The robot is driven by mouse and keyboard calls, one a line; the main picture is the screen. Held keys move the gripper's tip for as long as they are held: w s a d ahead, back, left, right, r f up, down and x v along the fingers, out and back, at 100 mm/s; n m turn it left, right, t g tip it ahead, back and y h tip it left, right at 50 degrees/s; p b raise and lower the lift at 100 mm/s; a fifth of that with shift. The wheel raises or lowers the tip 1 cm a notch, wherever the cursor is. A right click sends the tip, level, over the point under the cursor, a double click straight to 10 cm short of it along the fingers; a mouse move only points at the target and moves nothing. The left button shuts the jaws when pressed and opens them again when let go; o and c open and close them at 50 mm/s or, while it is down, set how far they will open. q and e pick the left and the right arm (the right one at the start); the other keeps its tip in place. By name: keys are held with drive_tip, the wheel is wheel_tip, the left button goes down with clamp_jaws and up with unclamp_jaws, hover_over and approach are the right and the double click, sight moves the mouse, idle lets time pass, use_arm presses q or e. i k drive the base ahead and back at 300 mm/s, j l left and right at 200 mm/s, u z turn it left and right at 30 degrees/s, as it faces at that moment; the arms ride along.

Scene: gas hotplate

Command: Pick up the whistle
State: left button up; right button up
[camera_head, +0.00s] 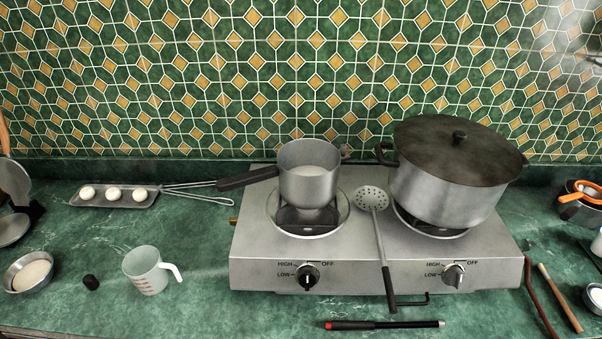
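A small black piece (91,283) lies on the green counter at the left, between a metal bowl and a measuring cup, apart from both. It is too small to tell whether it is the whistle. I see nothing else that I can clearly name as a whistle. Neither of my grippers shows in the head view.
A two-burner hotplate (345,280) carries a saucepan (310,184), a skimmer (371,199) and a lidded pot (440,195). The bowl (28,271) and measuring cup (148,271) flank the black piece. A tray (103,201) with white balls lies behind. A black-red rod (384,324) lies in front.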

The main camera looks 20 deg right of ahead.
sight(89, 280)
drive_tip(key=j+u, duration=0.55)
drive_tip(key=u, duration=0.15)
drive_tip(key=i+j+u, duration=0.1)
drive_tip(key=j+u, duration=0.25)
